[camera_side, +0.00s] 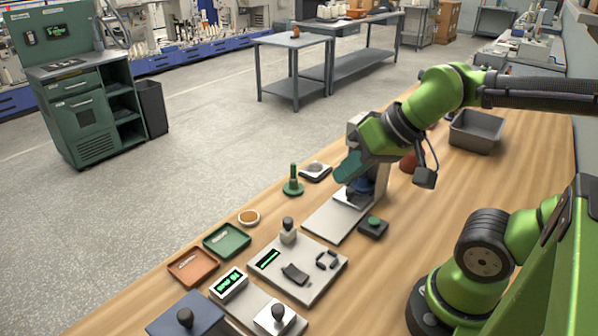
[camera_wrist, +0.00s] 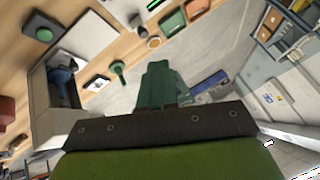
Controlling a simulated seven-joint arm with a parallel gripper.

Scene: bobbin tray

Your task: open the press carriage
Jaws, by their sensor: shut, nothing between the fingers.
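The press (camera_side: 381,181) stands on the table below my forearm, a pale upright frame with a blue part (camera_wrist: 62,74) inside it. A flat pale plate (camera_side: 330,221) extends from its foot toward the front left; it also shows in the wrist view (camera_wrist: 84,34). A small light block (camera_side: 350,199) sits at the plate's inner end, under the blue part. I cannot tell which part is the carriage. My gripper (camera_side: 344,172) has teal fingers, shut and empty, beside and above the press. In the wrist view my fingers (camera_wrist: 160,70) are apart from the press. My wrist hides part of the press.
A green button box (camera_side: 373,228) stands right of the plate. A panel (camera_side: 296,270) with a knob lies in front. A grey bin (camera_side: 475,131) is behind right.

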